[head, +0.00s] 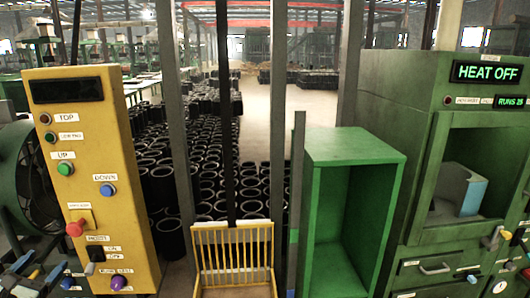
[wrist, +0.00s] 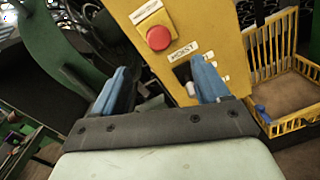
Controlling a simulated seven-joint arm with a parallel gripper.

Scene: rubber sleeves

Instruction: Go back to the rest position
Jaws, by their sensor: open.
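My gripper (wrist: 160,85) shows in the wrist view as two blue fingers spread well apart, with nothing held between them. Past the fingers is the lower part of the yellow control panel (wrist: 195,20), tilted in this view. Its red button (wrist: 158,38) is just above the gap, and the HOIST switch (wrist: 184,74) shows close beside the right finger; I cannot tell whether they touch. In the head view the same panel (head: 105,170) stands upright at the left. I cannot clearly make out the gripper there.
A yellow barred cart (head: 235,255) stands right of the panel. Beyond are an open green cabinet (head: 352,160) and a green press (head: 425,170) reading HEAT OFF, with a grey-and-blue part (head: 460,190) inside. Many black sleeves (head: 210,165) cover the floor behind.

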